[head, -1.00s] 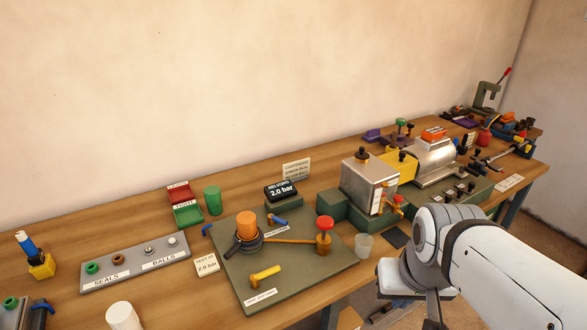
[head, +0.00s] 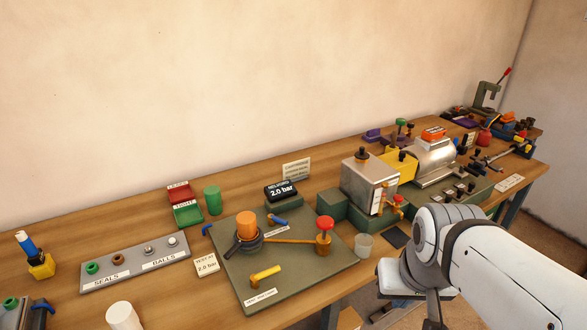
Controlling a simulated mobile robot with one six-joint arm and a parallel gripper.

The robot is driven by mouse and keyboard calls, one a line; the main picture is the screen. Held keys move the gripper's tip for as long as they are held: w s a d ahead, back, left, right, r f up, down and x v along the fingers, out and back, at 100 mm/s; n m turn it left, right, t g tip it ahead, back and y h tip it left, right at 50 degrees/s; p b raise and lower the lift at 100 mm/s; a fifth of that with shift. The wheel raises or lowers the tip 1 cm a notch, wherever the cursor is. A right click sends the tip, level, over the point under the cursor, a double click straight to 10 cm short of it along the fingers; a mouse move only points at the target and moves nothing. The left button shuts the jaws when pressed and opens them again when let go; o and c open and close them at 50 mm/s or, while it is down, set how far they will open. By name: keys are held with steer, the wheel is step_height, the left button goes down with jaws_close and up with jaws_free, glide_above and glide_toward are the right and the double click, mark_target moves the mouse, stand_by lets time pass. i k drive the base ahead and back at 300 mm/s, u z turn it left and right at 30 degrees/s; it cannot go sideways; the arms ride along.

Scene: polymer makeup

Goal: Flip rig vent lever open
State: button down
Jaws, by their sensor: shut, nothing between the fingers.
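The rig is a grey-green plate (head: 318,272) on the wooden bench, with a white label at its front edge too small to read surely. A yellow lever (head: 265,274) lies near that label. A blue lever (head: 278,220) sits at the back of the plate, and another blue handle (head: 207,229) at its left edge. Which one is the vent lever I cannot tell for certain. An orange cylinder (head: 246,224) stands in a dark clamp ring, joined by a brass pipe to a red-topped valve (head: 324,230).
A display reading 2.0 bar (head: 281,191) stands behind the plate. A clear cup (head: 364,245) stands right of it, a seals and balls tray (head: 135,264) left. A metal box machine (head: 370,182) stands at the back right.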

mark_target(254, 279)
steer(key=z, duration=1.1)
steer(key=k, duration=1.75)
steer(key=u, duration=0.9)
steer(key=i, duration=1)
steer(key=u, duration=0.1)
